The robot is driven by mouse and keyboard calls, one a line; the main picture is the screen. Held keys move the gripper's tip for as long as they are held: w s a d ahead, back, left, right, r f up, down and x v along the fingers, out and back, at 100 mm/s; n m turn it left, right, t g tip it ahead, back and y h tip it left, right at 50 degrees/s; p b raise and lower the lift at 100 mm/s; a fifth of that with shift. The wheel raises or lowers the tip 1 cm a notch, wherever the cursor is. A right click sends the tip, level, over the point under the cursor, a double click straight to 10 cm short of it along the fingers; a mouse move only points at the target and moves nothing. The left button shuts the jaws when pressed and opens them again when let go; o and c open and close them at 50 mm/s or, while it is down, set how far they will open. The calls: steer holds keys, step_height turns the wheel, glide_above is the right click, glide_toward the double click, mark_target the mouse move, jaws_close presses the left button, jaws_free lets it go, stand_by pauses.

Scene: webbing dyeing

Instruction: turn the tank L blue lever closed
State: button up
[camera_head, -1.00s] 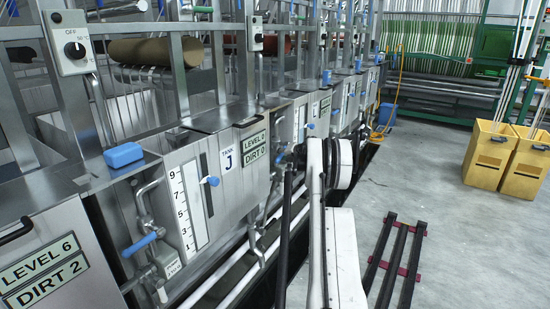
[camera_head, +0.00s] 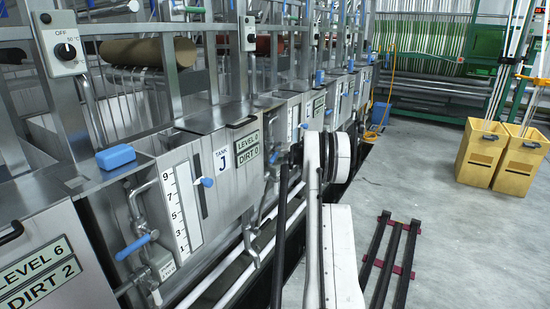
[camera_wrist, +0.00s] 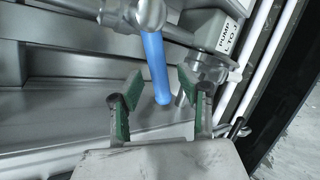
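In the wrist view a blue lever (camera_wrist: 156,66) hangs down from a round metal valve body on a horizontal pipe. A label reading PUMP L TO J (camera_wrist: 229,37) is on a box to its right. My gripper (camera_wrist: 160,88) is open, with green-padded fingers on either side of the lever's lower end. I see a gap between each finger and the lever in the picture; depth is hard to judge. In the head view my arm hides my gripper, and I cannot make out this lever there.
Tank J (camera_head: 223,157) stands left of my arm, with a blue lever (camera_head: 137,246) on piping to its left and a small blue handle (camera_head: 206,182). A black rack (camera_head: 390,262) lies on the floor at right. Yellow bins (camera_head: 482,152) stand farther back. Floor between is clear.

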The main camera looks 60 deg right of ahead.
steer(key=v, duration=1)
steer(key=shift+d+f+n, duration=0.1)
steer(key=shift+f+n, duration=0.05)
steer(key=shift+n, duration=0.15)
steer(key=c, duration=0.5)
steer(key=shift+d+f+n, duration=0.1)
steer(key=shift+f+n, duration=0.1)
steer(key=shift+n, duration=0.3)
steer(key=c, duration=0.3)
steer(key=shift+d+f+n, duration=0.2)
steer(key=shift+f+n, duration=0.1)
steer(key=shift+n, duration=0.5)
jaws_close()
step_height(320, 180, down, 5)
steer(key=s+d+n+p, duration=0.1)
steer(key=d+n, duration=0.1)
steer(key=n, duration=1.3)
steer(key=b+x, duration=0.2)
steer(key=x, duration=0.8)
steer(key=shift+t, duration=0.4)
steer(key=shift+w+a+r+b, duration=0.2)
steer(key=shift+a+r, duration=0.15)
steer(key=shift+r, duration=0.25)
steer(key=shift+w+a+r+b, duration=0.1)
steer(key=shift+a+r+b, duration=0.15)
steer(key=shift+r, duration=0.4)
steer(key=shift+w+a+r+b, duration=0.15)
steer(key=shift+a+r, duration=0.25)
steer(key=shift+r, duration=0.2)
